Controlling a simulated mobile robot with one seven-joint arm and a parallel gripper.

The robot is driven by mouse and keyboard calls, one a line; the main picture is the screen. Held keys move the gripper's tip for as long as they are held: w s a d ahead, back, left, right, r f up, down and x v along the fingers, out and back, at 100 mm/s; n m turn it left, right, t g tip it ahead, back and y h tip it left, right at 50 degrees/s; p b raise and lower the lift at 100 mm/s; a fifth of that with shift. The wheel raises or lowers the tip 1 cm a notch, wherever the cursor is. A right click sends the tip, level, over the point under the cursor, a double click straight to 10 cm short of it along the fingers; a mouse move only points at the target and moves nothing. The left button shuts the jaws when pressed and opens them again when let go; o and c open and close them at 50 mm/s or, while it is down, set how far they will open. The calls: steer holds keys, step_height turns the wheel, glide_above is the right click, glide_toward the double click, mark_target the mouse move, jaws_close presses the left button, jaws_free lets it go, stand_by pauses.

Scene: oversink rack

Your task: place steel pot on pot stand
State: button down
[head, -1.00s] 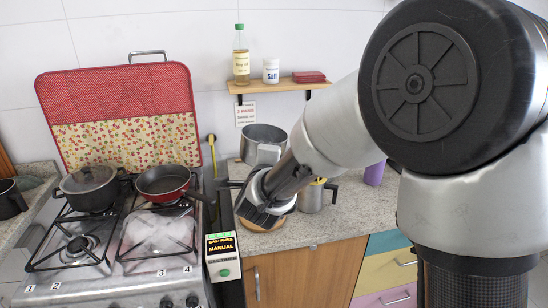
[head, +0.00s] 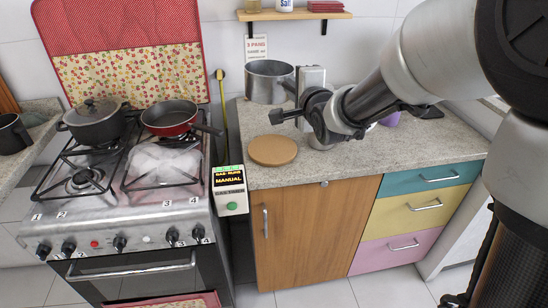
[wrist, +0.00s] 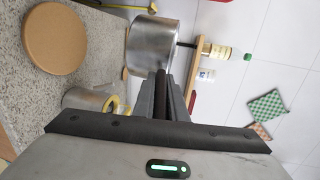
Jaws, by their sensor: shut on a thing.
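The steel pot (head: 266,84) hangs at the back of the counter near the wall, roughly upright, and it also fills the upper middle of the wrist view (wrist: 150,48). My gripper (head: 294,90) is at its right side, shut on the pot's dark handle; in the wrist view the fingers (wrist: 164,88) converge on the handle. The pot seems clear of the counter, though its gap is hard to judge. The pot stand, a round wooden disc (head: 273,150), lies bare on the counter in front of the pot, and shows in the wrist view (wrist: 56,38).
A steel mug (wrist: 88,100) stands on the counter, mostly behind my arm in the head view. A wall shelf (head: 293,15) is above the pot. The stove at left holds a lidded pot (head: 94,121) and a red pan (head: 169,117).

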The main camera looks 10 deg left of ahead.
steer(key=s+d+f+n+g+y+b, duration=0.1)
steer(key=f+b, duration=0.6)
steer(key=f, duration=0.9)
steer(key=shift+s+d+n+y+b, duration=0.3)
steer(key=shift+s+d+n+y, duration=0.35)
steer(key=shift+d+n, duration=0.35)
steer(key=shift+f, duration=0.1)
steer(key=c, duration=2.1)
jaws_free()
steer(key=shift+f, duration=0.15)
steer(key=o, duration=0.3)
